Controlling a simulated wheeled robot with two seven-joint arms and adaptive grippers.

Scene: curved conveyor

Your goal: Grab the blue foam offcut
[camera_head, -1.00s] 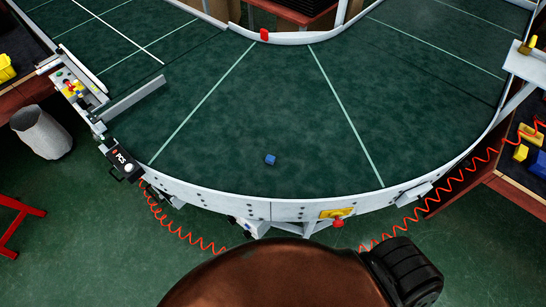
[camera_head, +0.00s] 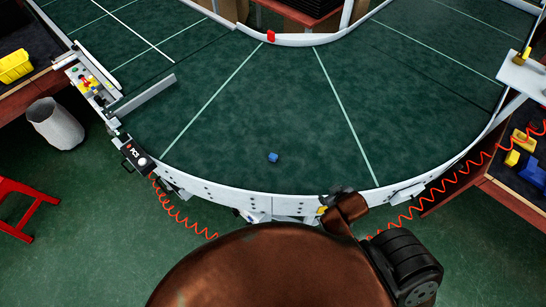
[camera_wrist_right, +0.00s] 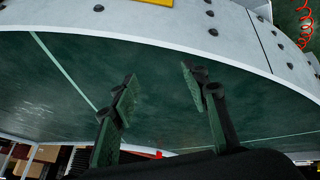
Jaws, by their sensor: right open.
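The blue foam offcut (camera_head: 273,157) is a small blue block lying on the dark green curved belt (camera_head: 270,100), between two pale lines and near the belt's front edge. My right gripper (camera_head: 345,190) shows small and partly hidden at the front rail, to the right of and nearer than the offcut, and clearly apart from it. In the right wrist view, its two fingers (camera_wrist_right: 160,85) are spread with nothing between them. The offcut does not show in that view. My left gripper is not in view.
A pale metal rail (camera_head: 270,203) edges the belt's front. A red block (camera_head: 271,36) sits at the inner rail. A metal guide bar (camera_head: 143,97) lies at the belt's left. Orange coiled cables hang below the rail. The belt around the offcut is clear.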

